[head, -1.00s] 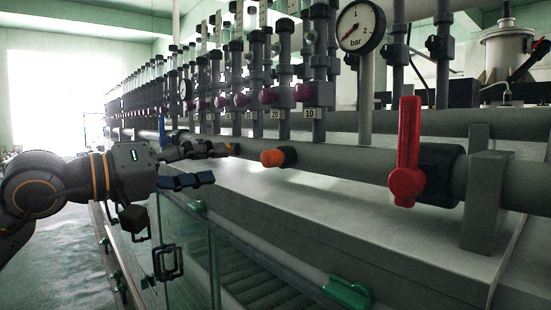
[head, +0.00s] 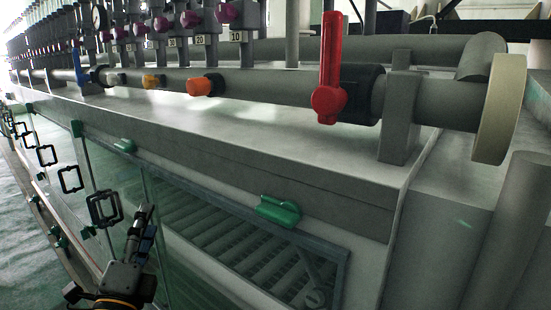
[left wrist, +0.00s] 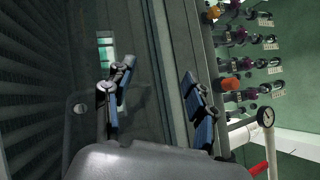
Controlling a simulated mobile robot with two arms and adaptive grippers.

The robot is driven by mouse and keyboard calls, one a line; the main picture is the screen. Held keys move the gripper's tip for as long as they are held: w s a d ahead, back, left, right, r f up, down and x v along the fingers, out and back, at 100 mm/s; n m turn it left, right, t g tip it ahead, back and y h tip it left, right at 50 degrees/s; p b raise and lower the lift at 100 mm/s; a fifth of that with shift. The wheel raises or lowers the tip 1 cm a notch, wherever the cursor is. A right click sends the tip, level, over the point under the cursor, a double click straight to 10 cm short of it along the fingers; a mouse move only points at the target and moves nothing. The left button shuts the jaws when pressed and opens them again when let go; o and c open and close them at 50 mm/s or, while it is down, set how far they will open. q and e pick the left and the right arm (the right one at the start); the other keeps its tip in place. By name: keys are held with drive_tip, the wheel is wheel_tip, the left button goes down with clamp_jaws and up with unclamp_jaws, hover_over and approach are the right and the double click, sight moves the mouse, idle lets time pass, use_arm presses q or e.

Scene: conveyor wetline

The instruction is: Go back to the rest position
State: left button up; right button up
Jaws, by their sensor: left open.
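My left gripper (head: 143,235) is low in the head view, left of centre. Its blue-padded fingers point up in the picture, in front of the glass side panels (head: 115,180) of the machine. In the left wrist view the two fingers of the left gripper (left wrist: 158,95) stand wide apart with nothing between them. My right gripper is in neither view.
A grey pipe (head: 265,87) with an orange knob (head: 200,87) and a red lever (head: 330,70) runs above the machine's ledge. Black square handles (head: 104,208) and a green latch (head: 278,211) stick out near the gripper. Floor shows at the left.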

use_arm(q)
drive_tip(key=s+a+f+n+g+y, duration=0.1)
drive_tip(key=s+f+n+g, duration=0.25)
drive_tip(key=f, duration=0.45)
drive_tip(key=s+f+n+g, duration=0.25)
drive_tip(key=f+n, duration=0.25)
drive_tip(key=f, duration=0.4)
drive_tip(key=s+a+f+n+g+y, duration=0.1)
drive_tip(key=s+f+n+g, duration=0.25)
drive_tip(key=f, duration=0.45)
drive_tip(key=s+d+f+n+g+h, duration=0.1)
drive_tip(key=s+d+f+n+g, duration=0.2)
drive_tip(key=s+f+g, duration=0.45)
drive_tip(key=s+d+f+n+g+h, duration=0.25)
drive_tip(key=s+f, duration=0.25)
drive_tip(key=s, duration=0.6)
wheel_tip(320, 180, down, 29)
drive_tip(key=s+b, duration=0.2)
drive_tip(key=s+a+f+g+y, duration=0.1)
drive_tip(key=s+a+f, duration=0.2)
drive_tip(key=s+f, duration=1.3)
drive_tip(key=shift+f+g+b, duration=0.15)
drive_tip(key=shift+g+b, duration=0.15)
drive_tip(key=shift+g, duration=0.05)
